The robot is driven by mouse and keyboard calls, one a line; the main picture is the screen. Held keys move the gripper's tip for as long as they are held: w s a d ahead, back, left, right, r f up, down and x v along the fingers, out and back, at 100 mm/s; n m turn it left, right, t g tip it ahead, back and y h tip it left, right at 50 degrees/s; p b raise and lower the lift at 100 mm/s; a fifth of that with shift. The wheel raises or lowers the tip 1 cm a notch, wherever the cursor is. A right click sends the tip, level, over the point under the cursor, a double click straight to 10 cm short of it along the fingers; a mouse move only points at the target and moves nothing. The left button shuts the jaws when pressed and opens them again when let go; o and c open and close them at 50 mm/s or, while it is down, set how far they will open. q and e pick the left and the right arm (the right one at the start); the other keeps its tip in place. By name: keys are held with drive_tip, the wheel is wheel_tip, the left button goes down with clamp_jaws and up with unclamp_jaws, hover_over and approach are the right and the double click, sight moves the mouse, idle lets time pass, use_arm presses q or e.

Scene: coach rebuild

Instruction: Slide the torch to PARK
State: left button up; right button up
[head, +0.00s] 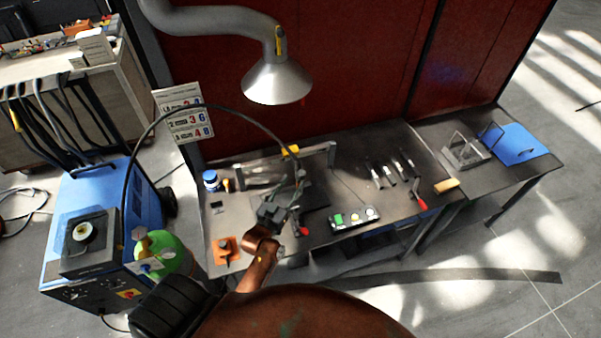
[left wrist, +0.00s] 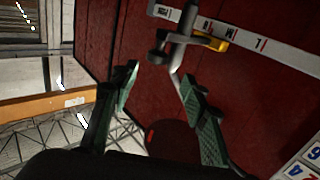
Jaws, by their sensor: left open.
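The torch (head: 299,174) hangs at the rail (head: 262,162) over the workbench, with a black cable arching to it from the left. In the left wrist view the grey torch (left wrist: 178,60) stands just beyond my fingertips, beside a yellow piece (left wrist: 211,41) and a pale strip (left wrist: 265,44) with letters. I cannot read PARK on it. My left gripper (head: 281,205) is below and in front of the torch. Its green-padded fingers (left wrist: 160,84) are apart, with nothing held between them. I cannot tell whether they touch the torch. My right gripper is not in view.
A grey extraction hood (head: 277,80) hangs above the bench (head: 320,236). A button box (head: 354,218), an orange block (head: 227,250) and several hand tools lie on the bench. A blue machine (head: 85,230) and green cylinder (head: 163,254) stand at left. A red panel (head: 360,70) is behind.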

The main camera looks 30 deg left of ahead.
sight(300, 175)
use_arm(q)
drive_tip(key=w, duration=0.5)
drive_tip(key=shift+w+d+f+p, duration=0.15)
drive_tip(key=shift+w+p, duration=0.05)
drive_tip(key=shift+p, duration=0.2)
drive_tip(key=shift+w, duration=0.35)
drive_tip(key=shift+c, duration=0.7)
drive_tip(key=c, duration=1)
clamp_jaws()
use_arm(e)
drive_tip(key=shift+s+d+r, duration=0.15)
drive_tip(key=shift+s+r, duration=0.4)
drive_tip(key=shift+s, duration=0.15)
